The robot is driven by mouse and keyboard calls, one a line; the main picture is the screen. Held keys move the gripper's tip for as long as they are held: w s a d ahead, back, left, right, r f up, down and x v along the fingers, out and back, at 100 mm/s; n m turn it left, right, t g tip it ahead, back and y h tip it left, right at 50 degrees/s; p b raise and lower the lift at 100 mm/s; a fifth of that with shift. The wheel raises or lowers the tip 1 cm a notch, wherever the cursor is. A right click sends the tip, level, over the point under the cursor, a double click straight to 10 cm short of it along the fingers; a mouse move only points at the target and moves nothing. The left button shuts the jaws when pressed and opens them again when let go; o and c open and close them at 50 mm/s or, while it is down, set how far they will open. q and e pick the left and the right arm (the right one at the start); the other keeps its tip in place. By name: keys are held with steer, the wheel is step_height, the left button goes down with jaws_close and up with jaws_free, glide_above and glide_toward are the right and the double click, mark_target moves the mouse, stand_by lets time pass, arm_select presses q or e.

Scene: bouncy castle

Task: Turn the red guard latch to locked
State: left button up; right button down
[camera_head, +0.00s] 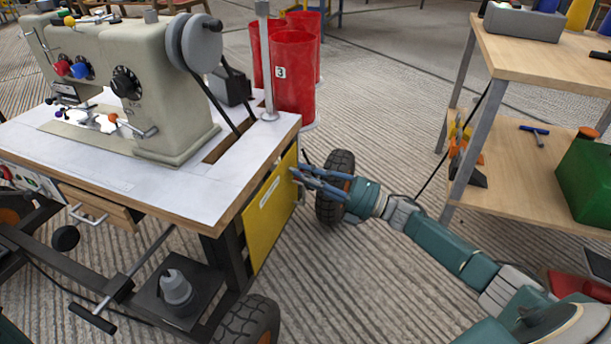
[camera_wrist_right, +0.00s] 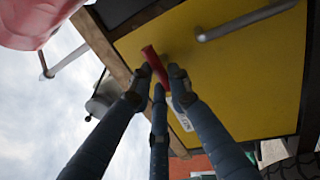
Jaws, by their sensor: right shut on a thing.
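The red guard latch (camera_wrist_right: 153,60) shows in the wrist view as a short red bar against the yellow guard panel (camera_wrist_right: 240,80), slanted in that picture. My right gripper (camera_wrist_right: 158,82) has its blue fingers closed around the latch, one on each side and a third below. In the head view my right gripper (camera_head: 297,173) reaches from the right to the edge of the yellow panel (camera_head: 268,218) on the sewing machine table's side. The latch is hidden behind the fingers there. My left gripper is not in view.
A grey bar handle (camera_wrist_right: 248,19) sits on the panel near the latch. The sewing machine (camera_head: 140,85) stands on the table above, with red bins (camera_head: 293,85) behind. A black tyre (camera_head: 330,205) is close under my right gripper. A wooden shelf (camera_head: 530,180) stands right.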

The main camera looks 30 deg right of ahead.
steer(key=shift+s+a+f, duration=0.1)
steer(key=shift+f, duration=0.05)
steer(key=c, duration=1.7)
jaws_free()
steer(key=shift+o, duration=0.3)
steer(key=v, duration=1.2)
